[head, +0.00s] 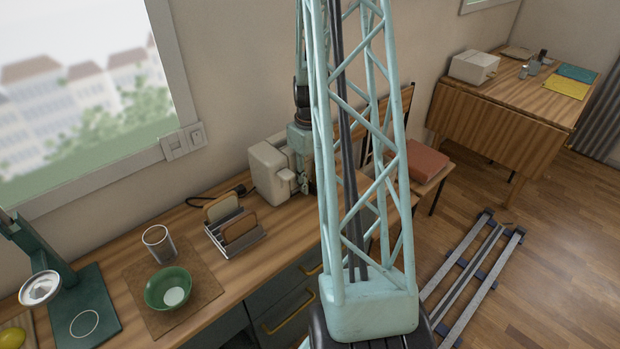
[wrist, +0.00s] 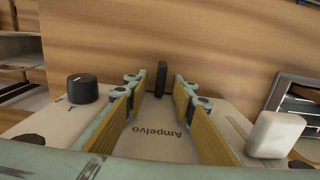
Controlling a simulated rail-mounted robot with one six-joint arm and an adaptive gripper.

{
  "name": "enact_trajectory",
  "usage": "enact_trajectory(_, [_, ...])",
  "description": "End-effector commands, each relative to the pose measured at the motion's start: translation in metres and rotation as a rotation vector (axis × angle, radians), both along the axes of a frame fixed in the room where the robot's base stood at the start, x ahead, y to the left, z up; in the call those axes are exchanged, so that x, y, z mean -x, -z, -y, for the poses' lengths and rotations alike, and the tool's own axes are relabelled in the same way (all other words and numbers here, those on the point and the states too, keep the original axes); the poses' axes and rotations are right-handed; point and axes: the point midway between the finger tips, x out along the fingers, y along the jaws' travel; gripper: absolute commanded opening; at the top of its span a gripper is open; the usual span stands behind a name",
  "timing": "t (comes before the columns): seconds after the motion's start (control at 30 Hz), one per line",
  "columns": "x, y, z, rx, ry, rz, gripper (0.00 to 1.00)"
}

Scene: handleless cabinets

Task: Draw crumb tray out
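The cream toaster (head: 268,172) stands on the wooden counter against the wall, partly hidden by my arm in the head view. In the wrist view its face (wrist: 170,143) carries the name "Ampelvo", a black knob at left and a white lever at right. A small dark upright tab (wrist: 161,78) shows at the face's far edge; it may be the crumb tray's grip, and the tray itself is hidden. My gripper (wrist: 157,86) is open over this face, with its fingertips on either side of the tab and gaps to both. In the head view the fingers are too small to make out.
A metal toast rack (head: 234,225) with bread slices stands left of the toaster and shows at right in the wrist view (wrist: 295,95). A glass (head: 158,244) and green bowl (head: 168,289) sit farther left. A dark cable runs behind the rack. Counter beside the toaster is partly clear.

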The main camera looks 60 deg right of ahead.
Motion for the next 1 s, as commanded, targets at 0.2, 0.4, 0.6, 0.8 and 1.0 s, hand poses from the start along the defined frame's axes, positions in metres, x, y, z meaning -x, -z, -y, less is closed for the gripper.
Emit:
enact_trajectory(0.2, [0.0001, 0.0073, -0.0002, 0.0, 0.0, 0.0, 0.24])
enact_trajectory(0.4, [0.0002, 0.0075, -0.0001, 0.0, 0.0, 0.0, 0.24])
enact_trajectory(0.6, [0.0002, 0.0074, -0.0001, 0.0, 0.0, 0.0, 0.14])
enact_trajectory(0.8, [0.0001, 0.0073, -0.0001, 0.0, 0.0, 0.0, 0.0])
enact_trajectory(1.0, [0.0001, 0.0073, -0.0001, 0.0, 0.0, 0.0, 0.0])
